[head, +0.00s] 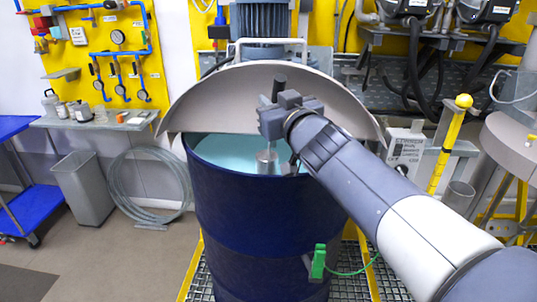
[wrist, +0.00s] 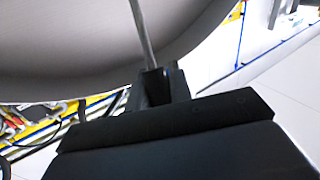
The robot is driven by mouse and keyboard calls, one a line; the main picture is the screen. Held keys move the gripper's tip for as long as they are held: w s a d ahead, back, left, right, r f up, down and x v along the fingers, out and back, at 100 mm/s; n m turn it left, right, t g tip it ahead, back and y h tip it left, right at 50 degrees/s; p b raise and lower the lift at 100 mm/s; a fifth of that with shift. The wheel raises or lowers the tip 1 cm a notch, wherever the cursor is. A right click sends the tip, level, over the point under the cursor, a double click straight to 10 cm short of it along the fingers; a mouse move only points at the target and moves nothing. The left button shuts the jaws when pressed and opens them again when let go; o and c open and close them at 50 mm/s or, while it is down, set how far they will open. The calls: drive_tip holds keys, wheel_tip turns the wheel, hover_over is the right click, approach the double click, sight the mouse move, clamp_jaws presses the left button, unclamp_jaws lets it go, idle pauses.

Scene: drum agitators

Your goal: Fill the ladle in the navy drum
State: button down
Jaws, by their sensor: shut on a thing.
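The navy drum (head: 265,235) stands upright in the middle of the head view. Pale teal liquid (head: 222,150) shows inside it, near the rim. My gripper (head: 278,112) is above the drum opening, shut on the ladle's upright handle, whose dark top end sticks up above the jaws. The ladle's metal cup (head: 266,160) hangs below, inside the drum's rim. I cannot tell whether it touches the liquid or what it holds. In the wrist view the jaws (wrist: 155,88) are closed around the thin grey ladle handle (wrist: 142,30); the cup is out of that view.
A grey curved half-cover (head: 205,97) stands behind my gripper, with a motor (head: 263,22) beyond. A green clamp with a cable (head: 319,262) is on the drum's lower front. A yellow-black post (head: 443,150) stands right; a grey bin (head: 83,188) and hose coil (head: 150,185) lie left.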

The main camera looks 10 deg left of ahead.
drive_tip(key=shift+f+b, duration=4.85)
drive_tip(key=shift+f, duration=1.05)
drive_tip(key=shift+r, duration=0.15)
wheel_tip(320, 180, up, 16)
drive_tip(key=p, duration=1.6)
drive_tip(key=shift+a, duration=0.15)
